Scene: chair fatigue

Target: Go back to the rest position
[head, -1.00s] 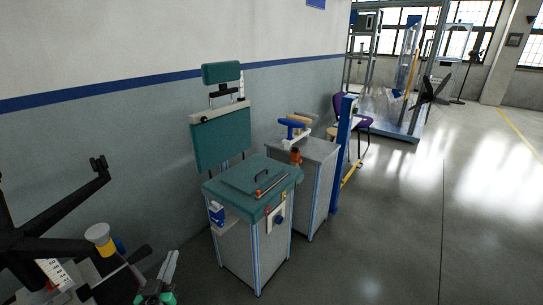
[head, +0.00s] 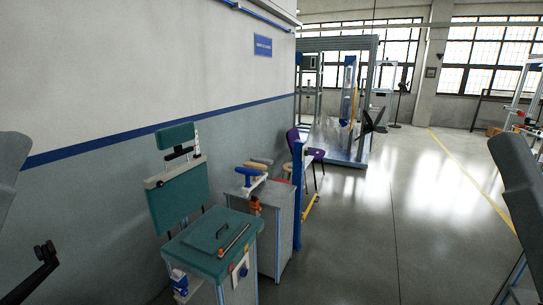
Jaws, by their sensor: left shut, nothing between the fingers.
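A smooth grey part at the left edge (head: 12,170) looks like a piece of my left arm. A similar, larger grey part at the right edge (head: 515,175) looks like a piece of my right arm. Both are cut off by the frame, and neither touches anything that I can see.
A teal-topped cabinet (head: 205,245) with a teal backrest (head: 178,198) stands by the wall, a second grey cabinet (head: 283,225) behind it. A black forked part (head: 45,250) shows at lower left. A purple chair (head: 293,138) stands farther back.

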